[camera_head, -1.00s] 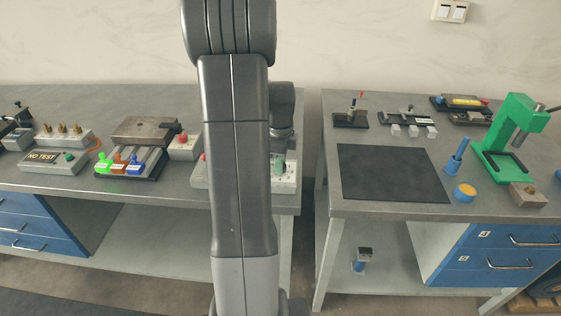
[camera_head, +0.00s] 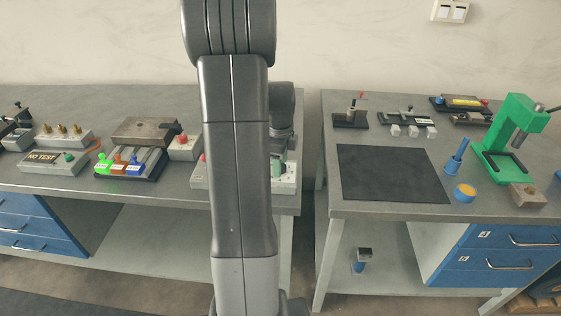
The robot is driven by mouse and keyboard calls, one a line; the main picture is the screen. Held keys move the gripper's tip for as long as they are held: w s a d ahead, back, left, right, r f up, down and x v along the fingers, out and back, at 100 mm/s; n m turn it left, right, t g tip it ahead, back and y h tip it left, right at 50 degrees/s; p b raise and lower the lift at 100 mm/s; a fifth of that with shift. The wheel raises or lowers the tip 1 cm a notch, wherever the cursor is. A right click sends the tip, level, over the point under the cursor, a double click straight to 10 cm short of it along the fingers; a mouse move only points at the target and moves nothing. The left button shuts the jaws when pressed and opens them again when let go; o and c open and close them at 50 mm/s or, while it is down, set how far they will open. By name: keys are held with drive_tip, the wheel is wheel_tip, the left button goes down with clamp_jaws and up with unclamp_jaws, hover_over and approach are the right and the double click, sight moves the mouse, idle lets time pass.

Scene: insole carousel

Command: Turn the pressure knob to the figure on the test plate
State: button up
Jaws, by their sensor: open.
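A plate reading "NO TEST" (camera_head: 42,157) is on the front of a grey box at the left of the left bench. A grey box (camera_head: 284,187) stands near that bench's right front corner, largely hidden behind my arm. A green part (camera_head: 278,168) shows on it; I cannot tell whether it is the pressure knob. My gripper (camera_head: 284,155) is down at this box, close to the green part, open and mostly hidden by my arm. Contact cannot be made out.
The right bench, across a gap, holds a dark mat (camera_head: 392,173), a green press (camera_head: 511,135) and small fixtures.

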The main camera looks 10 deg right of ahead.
wheel_tip(320, 180, up, 14)
idle(0.6)
drive_tip(key=shift+f, duration=0.15)
wheel_tip(320, 180, down, 14)
drive_tip(key=shift+r, duration=0.1)
idle(0.4)
